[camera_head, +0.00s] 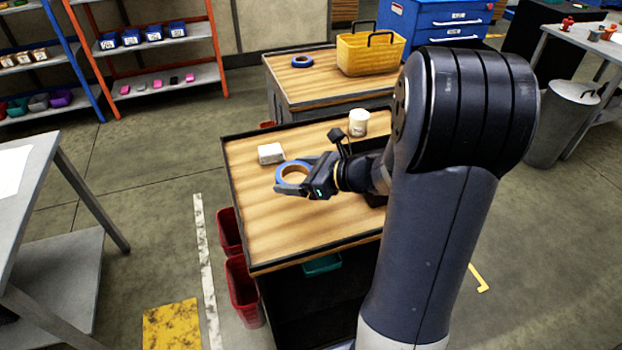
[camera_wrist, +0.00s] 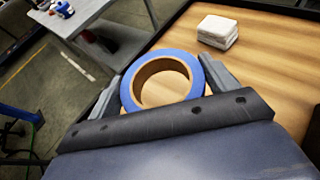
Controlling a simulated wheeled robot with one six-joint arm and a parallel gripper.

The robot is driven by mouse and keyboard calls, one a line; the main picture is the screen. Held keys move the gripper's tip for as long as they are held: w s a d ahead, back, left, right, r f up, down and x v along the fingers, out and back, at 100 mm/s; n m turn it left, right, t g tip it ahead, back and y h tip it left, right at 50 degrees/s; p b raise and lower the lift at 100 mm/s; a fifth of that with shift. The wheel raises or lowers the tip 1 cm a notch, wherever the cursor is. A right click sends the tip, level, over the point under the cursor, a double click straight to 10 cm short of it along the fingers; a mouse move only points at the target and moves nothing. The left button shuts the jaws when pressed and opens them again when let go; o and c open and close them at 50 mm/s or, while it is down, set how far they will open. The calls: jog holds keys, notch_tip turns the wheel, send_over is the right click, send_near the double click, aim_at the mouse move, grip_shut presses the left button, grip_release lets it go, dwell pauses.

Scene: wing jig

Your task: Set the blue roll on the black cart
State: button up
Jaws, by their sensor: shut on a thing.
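The blue roll (camera_head: 280,172) is a ring of blue tape with a tan core. It lies flat between the fingers of my gripper (camera_head: 293,175), over the wooden top of the near black cart (camera_head: 275,225). In the wrist view the roll (camera_wrist: 130,92) sits between both fingers of my gripper (camera_wrist: 162,72), which is shut on it. Wood shows through its hole. I cannot tell whether its underside touches the cart top. My arm hides the right side of the cart.
A white block (camera_head: 271,153) lies just behind the roll, and a white tub (camera_head: 358,122) stands at the back. A second cart (camera_head: 310,95) behind holds another blue roll (camera_head: 302,61) and a yellow basket (camera_head: 371,56). The near cart's front left top is clear.

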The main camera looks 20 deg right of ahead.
aim_at(299, 203)
jog(key=shift+f+b, duration=0.35)
jog(key=shift+f, duration=3.2)
jog(key=shift+f, duration=0.1)
jog(key=o, duration=0.9)
jog(key=shift+s+d+r, duration=0.1)
jog(key=shift+d+r, duration=0.05)
jog(key=shift+r, duration=0.05)
jog(key=v, duration=1.1)
jog(key=shift+s+d, duration=0.25)
jog(key=shift+s, duration=0.05)
